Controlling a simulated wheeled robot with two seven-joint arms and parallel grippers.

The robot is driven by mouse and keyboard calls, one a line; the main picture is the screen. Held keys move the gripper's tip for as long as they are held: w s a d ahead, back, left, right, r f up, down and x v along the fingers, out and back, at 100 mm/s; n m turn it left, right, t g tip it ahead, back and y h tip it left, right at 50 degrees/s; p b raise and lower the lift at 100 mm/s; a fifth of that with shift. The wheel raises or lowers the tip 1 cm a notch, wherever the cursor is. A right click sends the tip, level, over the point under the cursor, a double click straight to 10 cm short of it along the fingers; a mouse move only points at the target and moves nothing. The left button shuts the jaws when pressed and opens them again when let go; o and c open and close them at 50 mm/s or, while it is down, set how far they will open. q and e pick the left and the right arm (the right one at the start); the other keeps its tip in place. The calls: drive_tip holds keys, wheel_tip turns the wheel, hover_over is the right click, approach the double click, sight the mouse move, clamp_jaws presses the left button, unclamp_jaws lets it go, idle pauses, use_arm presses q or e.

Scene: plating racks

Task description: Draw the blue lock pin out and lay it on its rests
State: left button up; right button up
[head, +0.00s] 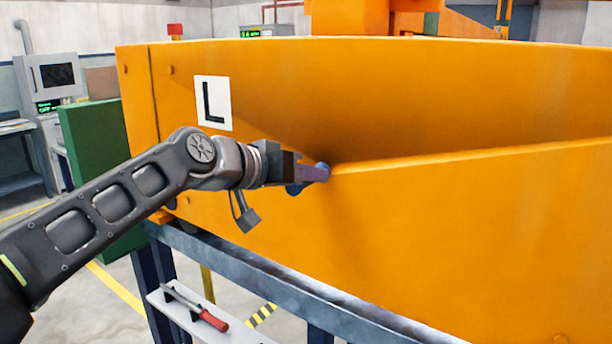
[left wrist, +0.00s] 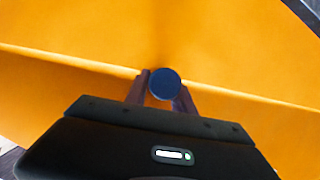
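The blue lock pin (head: 322,170) shows at the orange wall of the rack, where a lower edge meets the taller panel marked L. In the left wrist view its round dark blue end (left wrist: 164,84) sits between my two fingers. My left gripper (head: 312,174) has a finger on each side of the pin, appearing to touch it, and looks shut on it. The fingers cover part of the pin, and how deep it sits cannot be told. My right gripper is not in view.
The large orange rack body (head: 470,230) fills the right and middle. A grey-blue rail (head: 290,290) runs below it. A white shelf (head: 180,312) holds a red-handled tool (head: 212,320). A green panel (head: 95,150) stands at the left, with a grey machine (head: 45,80) behind.

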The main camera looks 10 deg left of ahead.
use_arm(q)
clamp_jaws()
idle(0.9)
drive_tip(key=shift+c, duration=1.1)
unclamp_jaws()
clamp_jaws()
